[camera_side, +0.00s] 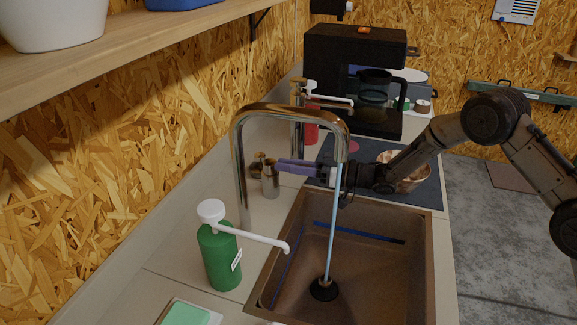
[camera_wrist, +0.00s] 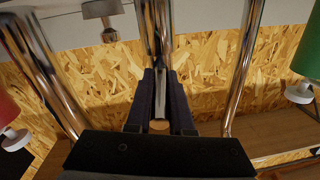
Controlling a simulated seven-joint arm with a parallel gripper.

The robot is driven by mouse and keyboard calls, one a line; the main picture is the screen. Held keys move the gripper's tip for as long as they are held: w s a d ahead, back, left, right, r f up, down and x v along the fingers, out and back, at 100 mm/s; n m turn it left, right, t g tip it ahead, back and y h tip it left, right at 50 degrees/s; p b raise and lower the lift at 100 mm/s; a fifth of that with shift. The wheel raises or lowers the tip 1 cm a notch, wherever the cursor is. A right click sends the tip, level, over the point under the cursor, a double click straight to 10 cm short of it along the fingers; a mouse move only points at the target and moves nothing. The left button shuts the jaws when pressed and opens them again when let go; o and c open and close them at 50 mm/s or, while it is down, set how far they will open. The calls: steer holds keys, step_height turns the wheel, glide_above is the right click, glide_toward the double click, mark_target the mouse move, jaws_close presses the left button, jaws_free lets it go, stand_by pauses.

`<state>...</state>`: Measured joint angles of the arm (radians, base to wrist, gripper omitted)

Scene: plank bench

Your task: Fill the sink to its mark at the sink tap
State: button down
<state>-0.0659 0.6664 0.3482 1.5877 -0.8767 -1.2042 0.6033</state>
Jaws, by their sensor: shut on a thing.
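The sink (camera_side: 416,270) is a brown basin with a dark drain (camera_side: 323,290) at its bottom. A blue line (camera_side: 360,232) runs along its inner walls. The tall chrome tap (camera_side: 240,165) arches over the sink, and a pale blue stream of water (camera_side: 333,215) falls from its spout to the drain area. No pooled water is clear to see. My gripper (camera_side: 283,166) reaches behind the spout to the steel tap handle (camera_side: 269,182). In the wrist view its dark fingers (camera_wrist: 160,85) are shut on a grey metal lever (camera_wrist: 160,97), apparently the handle's.
A green soap bottle (camera_side: 220,262) with a long white nozzle and a green sponge (camera_side: 186,314) are at the sink's near left. Behind are a red bottle (camera_side: 311,130), a copper bowl (camera_side: 412,180) on a dark mat (camera_side: 425,192), and a black coffee machine (camera_side: 345,48). A shelf (camera_side: 130,48) overhangs the left.

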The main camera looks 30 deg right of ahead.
steer(key=shift+w+a+r, duration=0.1)
steer(key=shift+w+a, duration=0.05)
steer(key=c, duration=0.8)
jaws_free()
steer(key=shift+d, duration=0.25)
steer(key=v, duration=1.1)
steer(key=shift+s+d, duration=0.25)
steer(key=shift+c, duration=0.3)
